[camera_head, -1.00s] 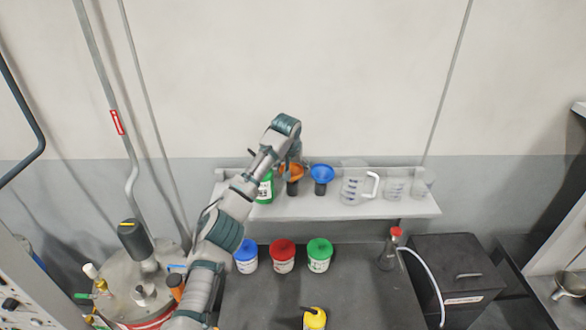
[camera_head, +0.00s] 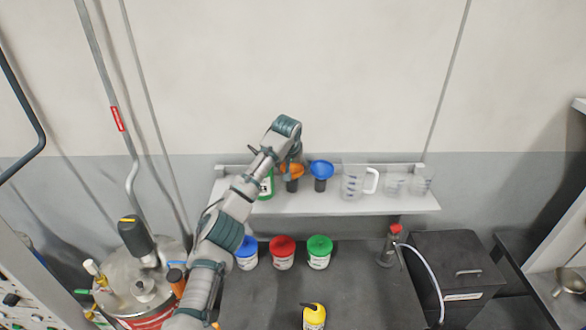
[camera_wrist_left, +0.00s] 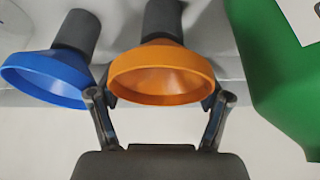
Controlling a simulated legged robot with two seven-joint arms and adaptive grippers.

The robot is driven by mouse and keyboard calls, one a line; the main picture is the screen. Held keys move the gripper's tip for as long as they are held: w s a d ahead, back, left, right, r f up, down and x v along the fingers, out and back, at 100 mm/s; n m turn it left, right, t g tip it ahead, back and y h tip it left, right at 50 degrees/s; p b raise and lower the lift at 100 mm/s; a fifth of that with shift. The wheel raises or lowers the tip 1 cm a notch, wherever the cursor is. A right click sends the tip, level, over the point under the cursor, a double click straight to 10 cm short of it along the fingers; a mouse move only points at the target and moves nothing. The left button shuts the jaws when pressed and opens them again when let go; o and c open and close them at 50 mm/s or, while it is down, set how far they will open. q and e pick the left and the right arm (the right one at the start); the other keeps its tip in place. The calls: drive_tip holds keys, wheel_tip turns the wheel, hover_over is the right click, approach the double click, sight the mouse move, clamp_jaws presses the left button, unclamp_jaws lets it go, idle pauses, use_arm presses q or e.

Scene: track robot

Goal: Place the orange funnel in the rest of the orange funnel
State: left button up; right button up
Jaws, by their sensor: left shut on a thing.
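The orange funnel (camera_head: 297,170) is at the wall shelf, partly hidden by my left arm; it also shows in the left wrist view (camera_wrist_left: 162,75). Its dark grey cylindrical rest (camera_head: 292,186) stands on the shelf directly at the funnel's narrow end, and it shows in the left wrist view too (camera_wrist_left: 165,20). My left gripper (camera_wrist_left: 160,98) is shut on the orange funnel, one finger on each side of the rim. The spout is hidden, so I cannot tell how deep it sits in the rest. My right gripper is not in view.
A blue funnel (camera_head: 321,169) in its own dark rest stands close beside the orange one. A green container (camera_head: 266,187) is on the other side. Clear measuring jugs (camera_head: 355,184) fill the shelf's right part. Several lidded jars (camera_head: 282,255) stand on the table below.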

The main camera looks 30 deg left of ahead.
use_arm(q)
drive_tip(key=shift+f, duration=0.3)
drive_tip(key=o, duration=1.2)
drive_tip(key=shift+o, duration=0.2)
drive_tip(key=shift+w+a, duration=0.1)
drive_tip(key=shift+w, duration=0.1)
drive_tip(key=shift+s+r, duration=0.2)
drive_tip(key=shift+r, duration=0.2)
drive_tip(key=v, duration=1.1)
